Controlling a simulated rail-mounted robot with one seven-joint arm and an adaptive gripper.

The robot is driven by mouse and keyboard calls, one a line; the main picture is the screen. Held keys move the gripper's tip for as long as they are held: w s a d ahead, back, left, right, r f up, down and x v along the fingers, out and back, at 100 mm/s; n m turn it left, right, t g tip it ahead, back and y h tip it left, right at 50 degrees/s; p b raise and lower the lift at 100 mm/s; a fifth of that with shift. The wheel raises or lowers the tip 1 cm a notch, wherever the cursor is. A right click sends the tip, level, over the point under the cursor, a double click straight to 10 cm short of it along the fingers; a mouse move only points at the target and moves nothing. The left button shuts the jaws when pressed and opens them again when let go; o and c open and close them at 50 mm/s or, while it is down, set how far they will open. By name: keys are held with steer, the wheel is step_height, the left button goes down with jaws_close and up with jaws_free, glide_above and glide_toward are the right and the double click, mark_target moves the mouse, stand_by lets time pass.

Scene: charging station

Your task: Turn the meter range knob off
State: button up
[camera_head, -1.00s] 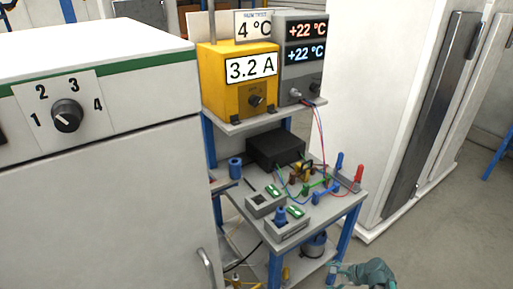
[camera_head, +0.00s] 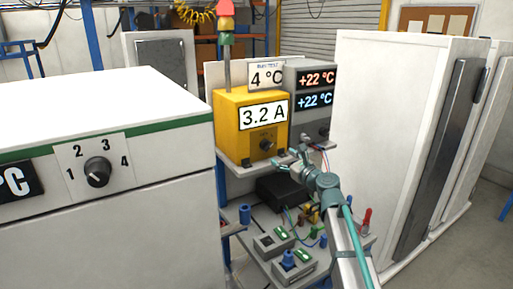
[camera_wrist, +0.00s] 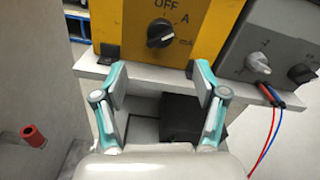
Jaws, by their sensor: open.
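The meter is a yellow box (camera_head: 228,127) on a shelf, with a display reading 3.2 A. Its black range knob (camera_head: 267,145) is on the front face. In the wrist view the knob (camera_wrist: 160,33) sits below the word OFF, with A and mA marked at its right; its white mark appears turned away from OFF, toward the right-hand marks. My gripper (camera_head: 291,157) is in front of the shelf, slightly below and right of the knob. In the wrist view my gripper (camera_wrist: 161,73) is open and empty, its fingers apart below the knob and not touching it.
A grey unit (camera_head: 311,123) with +22 °C displays and red and blue leads stands right of the meter. The shelf edge (camera_wrist: 148,82) lies under the meter, above a black box (camera_wrist: 190,120). A white cabinet (camera_head: 110,215) with a 1–4 knob stands left.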

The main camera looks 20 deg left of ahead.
mark_target(269, 147)
steer(key=p+x, duration=0.3)
steer(key=x, duration=0.7)
steer(key=shift+w+a, duration=0.25)
steer(key=shift+a, duration=0.1)
steer(key=c, duration=1.1)
steer(key=shift+c, duration=0.2)
